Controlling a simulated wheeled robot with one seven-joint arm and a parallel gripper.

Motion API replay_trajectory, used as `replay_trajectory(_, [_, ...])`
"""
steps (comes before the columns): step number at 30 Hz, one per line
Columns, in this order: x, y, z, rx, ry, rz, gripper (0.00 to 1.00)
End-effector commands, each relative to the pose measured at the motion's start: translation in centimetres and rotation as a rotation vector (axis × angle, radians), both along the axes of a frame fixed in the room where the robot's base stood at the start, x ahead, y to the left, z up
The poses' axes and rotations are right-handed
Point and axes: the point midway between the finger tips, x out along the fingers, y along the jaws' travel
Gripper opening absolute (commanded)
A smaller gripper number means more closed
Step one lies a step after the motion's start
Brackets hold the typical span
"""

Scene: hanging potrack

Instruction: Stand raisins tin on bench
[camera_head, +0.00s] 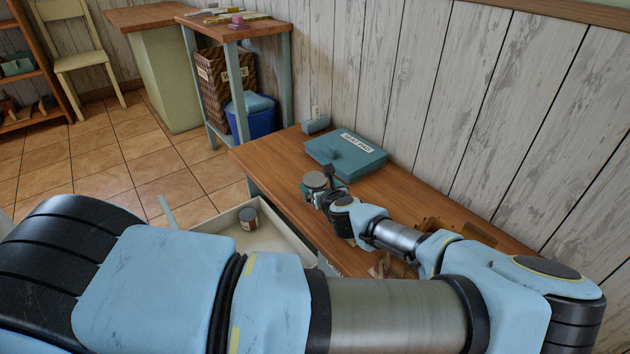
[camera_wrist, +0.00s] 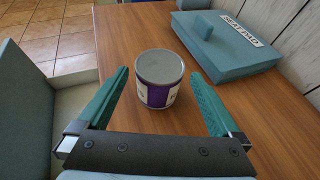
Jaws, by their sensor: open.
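A tin with a purple and white label and a grey lid (camera_wrist: 160,82) stands upright on the wooden bench (camera_wrist: 135,35). Its label cannot be read in full. My gripper (camera_wrist: 160,74) is open, with one teal finger on each side of the tin and gaps showing between. In the head view my gripper (camera_head: 317,192) is at the bench's front edge area, and the tin's lid (camera_head: 315,180) shows beside it. Another tin (camera_head: 248,219), with a reddish-brown label, stands in the open drawer (camera_head: 290,236).
A teal box marked SEAT PAD (camera_head: 346,155) lies on the bench beyond the tin, and a small grey-blue block (camera_head: 315,125) lies behind it. The drawer juts out from the bench front. Bare bench top lies around the tin.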

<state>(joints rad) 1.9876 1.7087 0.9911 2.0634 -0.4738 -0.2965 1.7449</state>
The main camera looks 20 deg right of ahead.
Motion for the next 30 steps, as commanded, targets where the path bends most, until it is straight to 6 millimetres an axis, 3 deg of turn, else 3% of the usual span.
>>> replay_trajectory(7, [-3.2,0.3,1.3,0.001,0.000,-0.001,1.00])
replay_trajectory(17, [-3.5,1.1,1.4,-0.012,0.013,0.026,1.00])
replay_trajectory(20, [-2.8,3.4,0.9,-0.059,0.063,0.130,1.00])
replay_trajectory(24, [-2.2,9.0,-0.4,-0.192,0.183,0.395,1.00])
replay_trajectory(30, [-3.8,16.4,-1.6,-0.457,0.358,0.877,1.00])
